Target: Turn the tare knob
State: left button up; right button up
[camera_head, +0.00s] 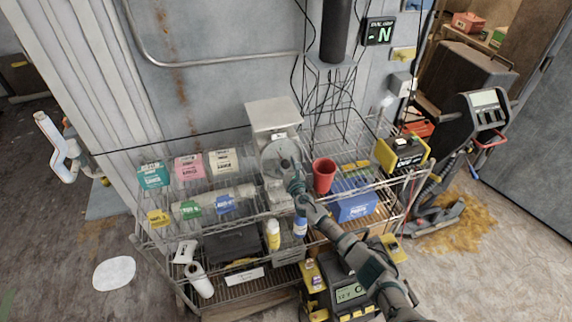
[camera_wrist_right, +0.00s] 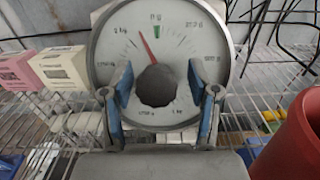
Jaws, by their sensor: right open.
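The grey dial scale (camera_head: 272,118) stands on the top shelf of the wire rack. Its round white dial faces me in the right wrist view (camera_wrist_right: 190,32), with a red needle (camera_wrist_right: 149,48) pointing up and left of the green mark (camera_wrist_right: 156,33). The dark ribbed tare knob (camera_wrist_right: 156,86) sits at the dial's centre. My right gripper (camera_head: 294,181) is at the front of the dial. In the right wrist view its two blue-sided fingers stand apart, one on each side of the knob; I cannot tell whether they touch it. My left gripper is not in view.
A red cup (camera_head: 323,174) stands close to the right of the scale. Small boxes, including a pink one (camera_head: 188,167), stand to its left. A yellow device (camera_head: 402,152) is at the rack's right end. A blue bin (camera_head: 355,207) sits below the cup.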

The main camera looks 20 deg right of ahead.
jog(key=shift+a+r, duration=0.1)
jog(key=shift+a, duration=0.2)
jog(key=c, duration=0.5)
jog(key=shift+s, duration=0.1)
grip_shut()
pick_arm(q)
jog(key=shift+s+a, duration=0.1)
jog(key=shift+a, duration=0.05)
pick_arm(e)
jog(key=shift+d+m, duration=0.3)
